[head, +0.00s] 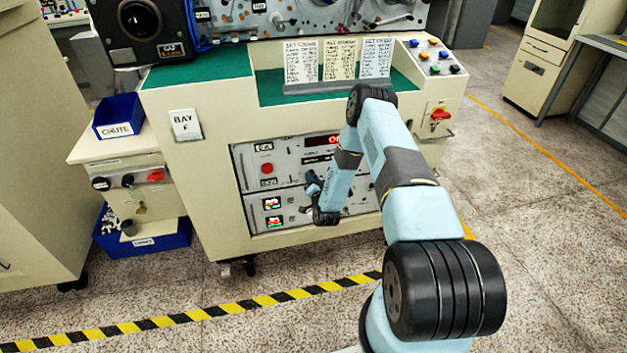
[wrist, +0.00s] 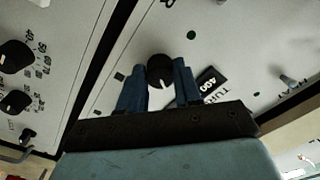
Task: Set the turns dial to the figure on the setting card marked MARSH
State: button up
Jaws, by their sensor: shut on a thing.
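The turns dial (wrist: 160,66) is a round black knob with a white pointer mark on a pale panel in the wrist view. My gripper (wrist: 158,82) has its two blue fingers on either side of the knob and is shut on it. Beside it is a dark plate (wrist: 210,82) that seems to read 400, by partly covered TURNS lettering. In the head view my gripper (head: 313,183) is at the console's front panel, and the knob is hidden. Three setting cards (head: 302,60) stand on the console ledge; their writing is too small to read, so I cannot tell which is MARSH.
Two more black knobs with printed scales (wrist: 14,56) are on a neighbouring panel at left in the wrist view. A metal toggle (wrist: 288,80) is at right. In the head view, a red switch (head: 440,114) is on the console's right side and a blue bin (head: 118,115) at left.

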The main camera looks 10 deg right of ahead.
jog(key=shift+d+m, duration=0.2)
jog(key=shift+m, duration=1)
jog(key=o, duration=0.7)
jog(key=shift+d+f, duration=0.1)
jog(key=o, duration=0.3)
jog(key=shift+a, duration=0.2)
jog(key=shift+o, duration=0.2)
jog(key=s, duration=1.4)
